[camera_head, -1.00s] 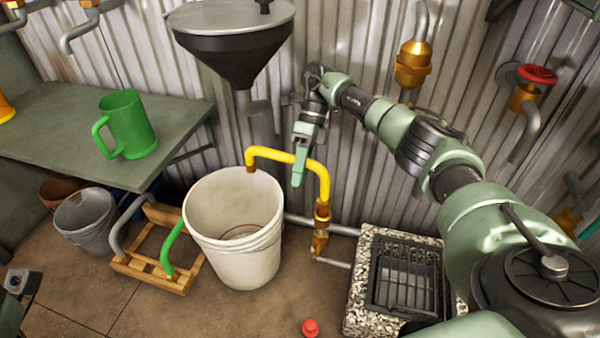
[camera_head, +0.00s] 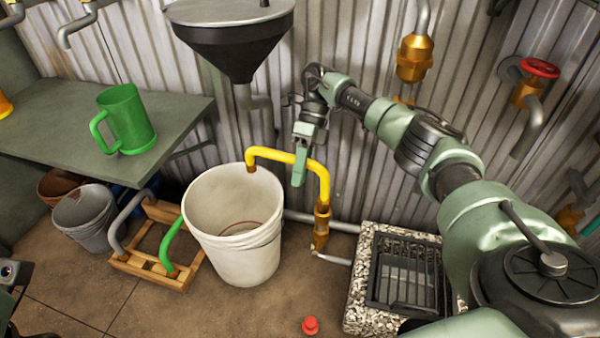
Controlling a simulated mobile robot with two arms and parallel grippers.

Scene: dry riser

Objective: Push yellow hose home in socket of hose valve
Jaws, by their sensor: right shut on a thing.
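The yellow hose (camera_head: 271,154) is a stiff arch. Its left end, with a brass tip, hangs over the white bucket's rim. Its right leg runs down to an upright brass hose valve (camera_head: 321,238) near the wall. The brass end of the hose stands in line on top of the valve, with no clear gap between them. I cannot tell how deep it sits in the socket. My right gripper (camera_head: 299,167) points down and is shut on the top of the hose arch, right of its middle. Only a bit of my left arm shows at the left edge; its fingers are out of view.
The white bucket (camera_head: 222,195) stands left of the valve. A stone-edged drain (camera_head: 360,255) lies to its right. A dark funnel (camera_head: 230,48) hangs above. A wooden rack (camera_head: 180,280) with hoses and a red cap (camera_head: 310,325) are on the floor. A green mug (camera_head: 130,122) stands on the bench.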

